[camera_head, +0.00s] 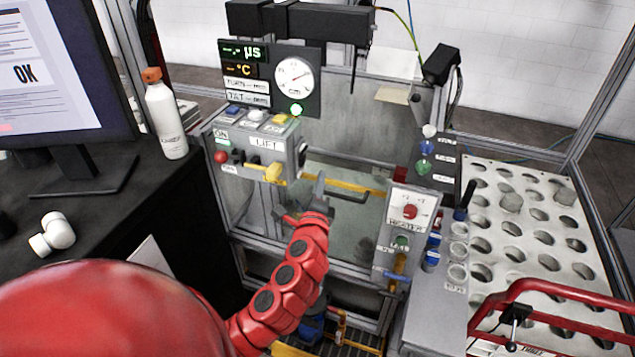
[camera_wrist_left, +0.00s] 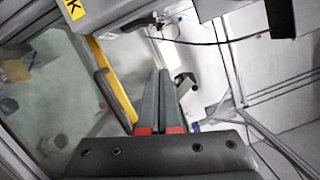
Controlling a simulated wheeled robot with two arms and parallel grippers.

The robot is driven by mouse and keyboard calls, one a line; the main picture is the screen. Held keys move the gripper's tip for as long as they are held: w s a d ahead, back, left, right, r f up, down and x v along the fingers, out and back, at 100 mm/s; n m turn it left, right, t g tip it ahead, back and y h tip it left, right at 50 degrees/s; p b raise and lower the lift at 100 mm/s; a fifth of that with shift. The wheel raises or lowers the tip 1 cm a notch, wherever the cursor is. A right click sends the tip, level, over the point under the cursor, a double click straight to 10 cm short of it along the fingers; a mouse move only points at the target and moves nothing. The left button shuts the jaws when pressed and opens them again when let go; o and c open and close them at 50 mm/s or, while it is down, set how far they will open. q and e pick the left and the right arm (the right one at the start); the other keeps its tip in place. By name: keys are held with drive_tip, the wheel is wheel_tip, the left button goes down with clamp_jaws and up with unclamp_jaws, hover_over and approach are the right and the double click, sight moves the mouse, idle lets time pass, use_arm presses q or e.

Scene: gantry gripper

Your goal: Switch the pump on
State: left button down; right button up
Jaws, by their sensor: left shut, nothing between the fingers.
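My left gripper (camera_head: 319,187) is at the end of the red arm, in front of the glass enclosure, right of and below the left control panel. Its fingers (camera_wrist_left: 164,90) are together and empty in the left wrist view. The left control panel (camera_head: 247,143) carries an "ON" label, a green button (camera_head: 223,143), a red button (camera_head: 221,157), dark switches, a "LIFT" label and a yellow knob (camera_head: 274,172). I cannot read which control is the pump's. A small dark lever (camera_wrist_left: 186,83) shows just right of the fingertips in the left wrist view. My right gripper is not visible.
A heater panel (camera_head: 409,210) with a red knob stands to the right. A gauge display (camera_head: 294,76) is above the left panel. A yellow-edged door with a black handle (camera_wrist_left: 117,97) is left of the fingers. A bottle (camera_head: 166,117) and monitor (camera_head: 60,75) stand left.

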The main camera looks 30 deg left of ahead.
sight(303, 156)
use_arm(q)
drive_tip(key=w+a+r+p, duration=0.1)
drive_tip(key=w+a+p, duration=0.3)
drive_tip(key=a, duration=0.2)
drive_tip(key=shift+w+a+r, duration=0.25)
drive_tip(key=shift+w+r, duration=0.05)
drive_tip(key=shift+r, duration=0.05)
